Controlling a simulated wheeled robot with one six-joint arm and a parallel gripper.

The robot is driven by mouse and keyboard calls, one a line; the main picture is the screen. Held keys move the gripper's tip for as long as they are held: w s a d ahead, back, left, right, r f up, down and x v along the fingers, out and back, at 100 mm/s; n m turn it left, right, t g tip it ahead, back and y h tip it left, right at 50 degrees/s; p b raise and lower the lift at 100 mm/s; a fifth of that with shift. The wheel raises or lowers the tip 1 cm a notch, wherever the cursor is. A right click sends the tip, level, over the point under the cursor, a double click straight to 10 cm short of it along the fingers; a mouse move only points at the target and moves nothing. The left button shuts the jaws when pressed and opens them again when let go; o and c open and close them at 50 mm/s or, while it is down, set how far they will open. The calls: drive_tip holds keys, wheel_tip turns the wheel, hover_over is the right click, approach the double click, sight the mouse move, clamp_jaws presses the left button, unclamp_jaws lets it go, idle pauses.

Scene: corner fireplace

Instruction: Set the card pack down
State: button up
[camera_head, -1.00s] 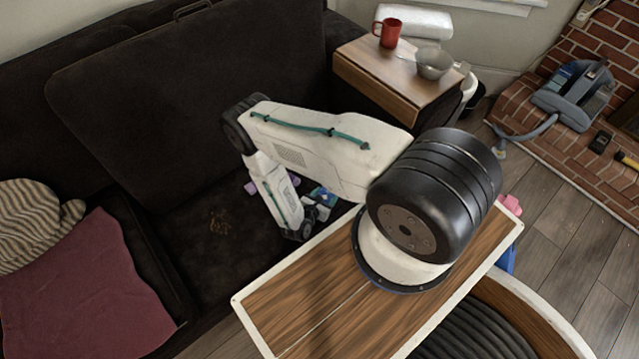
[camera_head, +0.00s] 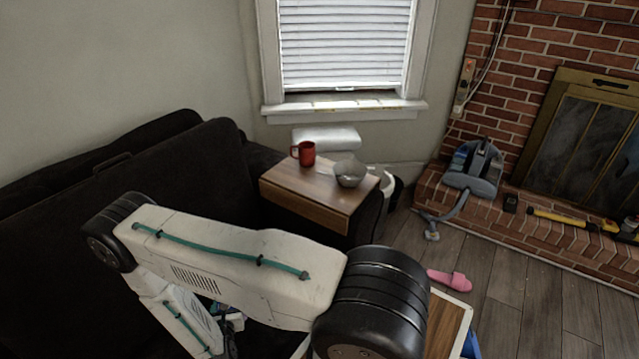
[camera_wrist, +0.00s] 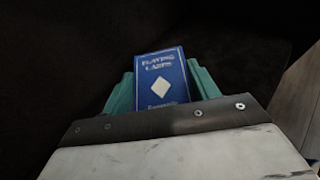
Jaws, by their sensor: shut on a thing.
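The card pack (camera_wrist: 161,80) is a blue box with a white diamond and the words "Playing Cards". In the wrist view it sits between the two teal fingers of my gripper (camera_wrist: 160,90), which is shut on it. Behind the pack there is only dark fabric. In the head view my gripper is low at the lower left, mostly hidden behind my arm, and I cannot make out the pack there.
A vacuum (camera_head: 474,168) and tools rest on the brick hearth (camera_head: 540,225). A pink slipper (camera_head: 450,279) lies on the floor.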

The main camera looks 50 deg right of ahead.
drive_tip(key=w+a+r+n+t+y, duration=0.1)
drive_tip(key=w+r, duration=0.3)
drive_tip(key=r, duration=0.5)
drive_tip(key=w+a+r+n+y, duration=0.15)
drive_tip(key=w+r, duration=0.25)
drive_tip(key=r, duration=0.5)
drive_tip(key=w+a+r+n+t+y, duration=0.1)
drive_tip(key=w+r, duration=0.3)
drive_tip(key=r, duration=0.5)
drive_tip(key=w+d+r, duration=0.1)
drive_tip(key=d+r, duration=0.5)
drive_tip(key=r, duration=0.7)
drive_tip(key=m+g+h, duration=0.8)
drive_tip(key=m+g, duration=0.4)
drive_tip(key=m, duration=0.1)
hover_over(317, 185)
drive_tip(key=shift+n, duration=0.25)
wheel_tip(317, 185, down, 20)
drive_tip(key=shift+d+r, duration=0.15)
drive_tip(key=shift+r, duration=0.1)
drive_tip(key=shift+f, duration=2.4)
